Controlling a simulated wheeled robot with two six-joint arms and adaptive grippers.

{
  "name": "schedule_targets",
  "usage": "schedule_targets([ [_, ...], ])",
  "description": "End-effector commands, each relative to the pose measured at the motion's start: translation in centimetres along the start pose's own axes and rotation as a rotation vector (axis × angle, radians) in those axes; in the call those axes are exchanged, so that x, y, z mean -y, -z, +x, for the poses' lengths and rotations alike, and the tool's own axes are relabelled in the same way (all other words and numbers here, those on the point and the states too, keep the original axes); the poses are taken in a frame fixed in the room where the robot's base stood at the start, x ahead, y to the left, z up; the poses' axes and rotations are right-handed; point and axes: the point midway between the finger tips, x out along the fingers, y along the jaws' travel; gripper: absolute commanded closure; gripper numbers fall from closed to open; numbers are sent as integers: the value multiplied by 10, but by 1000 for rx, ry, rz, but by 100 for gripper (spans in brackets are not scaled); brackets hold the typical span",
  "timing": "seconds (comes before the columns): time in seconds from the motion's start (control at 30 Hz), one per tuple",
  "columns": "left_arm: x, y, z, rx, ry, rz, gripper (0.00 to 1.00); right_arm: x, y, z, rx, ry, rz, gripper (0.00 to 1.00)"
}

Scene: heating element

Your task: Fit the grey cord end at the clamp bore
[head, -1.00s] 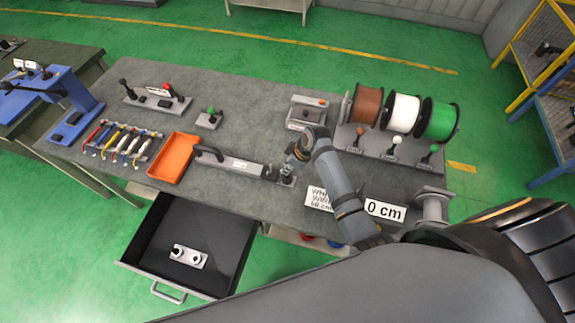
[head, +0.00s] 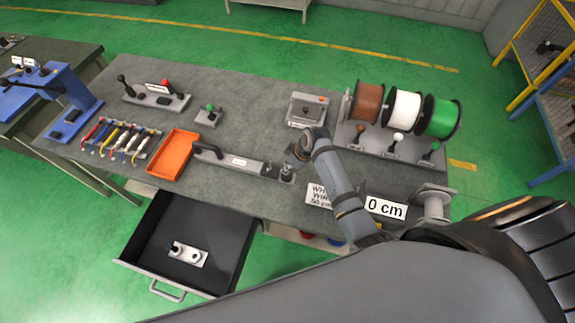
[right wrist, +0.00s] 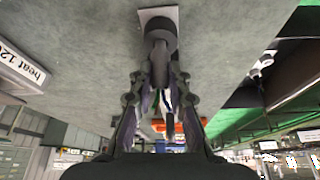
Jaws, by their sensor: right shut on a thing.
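My right gripper (head: 294,160) reaches down to the table's front edge, right of the long grey heating bar. In the right wrist view its fingers (right wrist: 160,82) are closed around a slim grey piece (right wrist: 159,62), probably the grey cord end. This piece lines up with a dark round post on a pale square plate (right wrist: 158,17), probably the clamp. The small clamp post also shows beside the gripper in the head view (head: 287,175). The bore is hidden, and I cannot tell whether the grey piece is inside it. My left gripper is not in view.
The grey heating bar (head: 238,163) and an orange tray (head: 173,153) lie to the left. Brown, white and green spools (head: 402,108) stand at the right. A drawer (head: 165,225) is open below the front edge.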

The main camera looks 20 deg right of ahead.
Motion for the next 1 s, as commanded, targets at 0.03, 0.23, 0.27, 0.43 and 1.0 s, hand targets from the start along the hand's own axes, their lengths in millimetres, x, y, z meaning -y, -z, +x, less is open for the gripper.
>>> schedule_targets([
  [0.03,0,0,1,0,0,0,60,0,-1,2,0,0,0,100],
  [0.23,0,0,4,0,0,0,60,0,-3,6,0,0,0,100],
  [0.27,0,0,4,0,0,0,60,0,-3,7,0,0,0,100],
  [0.43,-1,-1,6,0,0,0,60,0,-5,11,1,1,0,100],
  [1.0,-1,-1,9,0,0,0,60,0,-7,16,0,0,0,57],
])
